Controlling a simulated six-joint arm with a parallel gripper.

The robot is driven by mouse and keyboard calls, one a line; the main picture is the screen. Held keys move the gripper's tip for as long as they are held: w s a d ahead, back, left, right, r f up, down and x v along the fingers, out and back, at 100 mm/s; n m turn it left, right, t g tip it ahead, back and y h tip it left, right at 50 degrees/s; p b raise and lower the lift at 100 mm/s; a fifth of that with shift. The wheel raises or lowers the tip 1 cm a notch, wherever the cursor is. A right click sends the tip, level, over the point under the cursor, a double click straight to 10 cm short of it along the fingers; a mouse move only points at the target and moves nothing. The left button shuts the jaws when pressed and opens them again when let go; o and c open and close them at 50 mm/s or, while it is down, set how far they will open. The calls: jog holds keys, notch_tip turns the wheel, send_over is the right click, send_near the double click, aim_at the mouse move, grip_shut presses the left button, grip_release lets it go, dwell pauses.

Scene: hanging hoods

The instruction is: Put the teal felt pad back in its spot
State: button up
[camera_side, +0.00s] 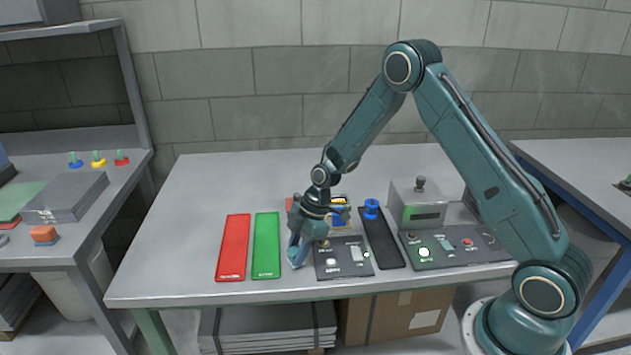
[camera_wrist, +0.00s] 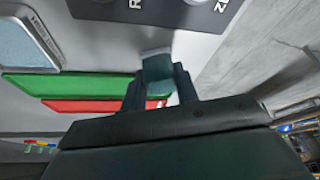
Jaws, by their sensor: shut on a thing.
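In the wrist view, a small teal block with a pale top, which looks like the teal felt pad (camera_wrist: 158,76), sits between the fingers of my gripper (camera_wrist: 160,88). The fingers are shut on it. In the side view my gripper (camera_side: 298,256) points down near the table's front edge, between the green strip (camera_side: 266,246) and a dark control panel (camera_side: 334,271). The pad is hard to tell from the fingers there. I cannot tell whether it touches the table. I cannot make out its spot with certainty.
A red strip (camera_side: 232,248) lies left of the green one. A black strip (camera_side: 382,240) with a blue knob and a second control panel (camera_side: 455,247) lie to the right. A pale blue framed plate (camera_wrist: 25,38) shows in the wrist view. The table's left part is clear.

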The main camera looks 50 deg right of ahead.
jog(key=shift+f, duration=0.35)
jog(key=o, duration=1)
jog(key=shift+o, duration=0.2)
jog(key=v, duration=1.4)
